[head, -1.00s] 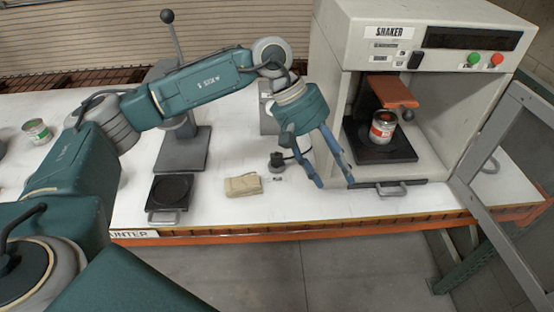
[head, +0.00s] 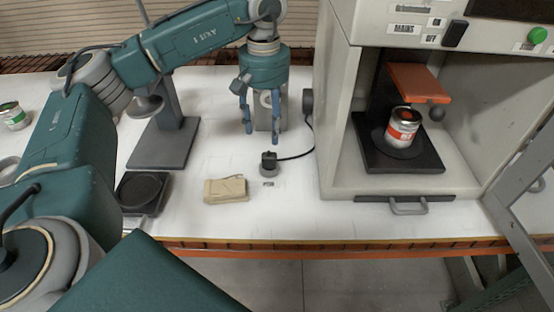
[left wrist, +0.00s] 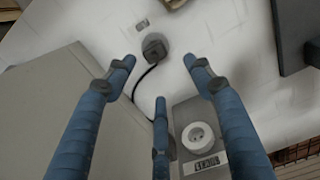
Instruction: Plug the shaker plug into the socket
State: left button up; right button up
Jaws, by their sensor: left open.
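The black shaker plug (head: 269,158) stands on a round grey base on the white table, left of the shaker, with its black cord running right to the shaker's side. In the left wrist view the plug (left wrist: 154,47) shows just beyond my fingertips. The socket (left wrist: 197,136) is a round white outlet on a grey box; in the head view this box (head: 266,116) is partly hidden behind my fingers. My left gripper (head: 263,130) points down, open and empty, above and behind the plug, in front of the socket box. My right gripper is out of view.
The shaker (head: 336,120) stands on the right with a can (head: 402,127) inside. A tan pouch (head: 226,189) lies left of the plug. A black scale (head: 142,190) and a grey stand (head: 165,145) are further left. Bare table lies around the plug.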

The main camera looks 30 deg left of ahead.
aim_at(269, 155)
pick_arm(q)
jog(key=f, duration=0.2)
jog(key=s+f+p, duration=0.1)
jog(key=f, duration=0.1)
jog(key=shift+d+f, duration=0.1)
jog(key=shift+f, duration=0.2)
jog(key=f, duration=0.1)
jog(key=f+p, duration=0.1)
jog(key=f, duration=0.1)
jog(key=f+p, duration=0.1)
jog(key=f, duration=0.1)
jog(key=shift+w+d, duration=0.2)
jog(key=shift+d, duration=0.1)
jog(key=shift+c, duration=1.3)
jog(key=c, duration=0.9)
grip_shut()
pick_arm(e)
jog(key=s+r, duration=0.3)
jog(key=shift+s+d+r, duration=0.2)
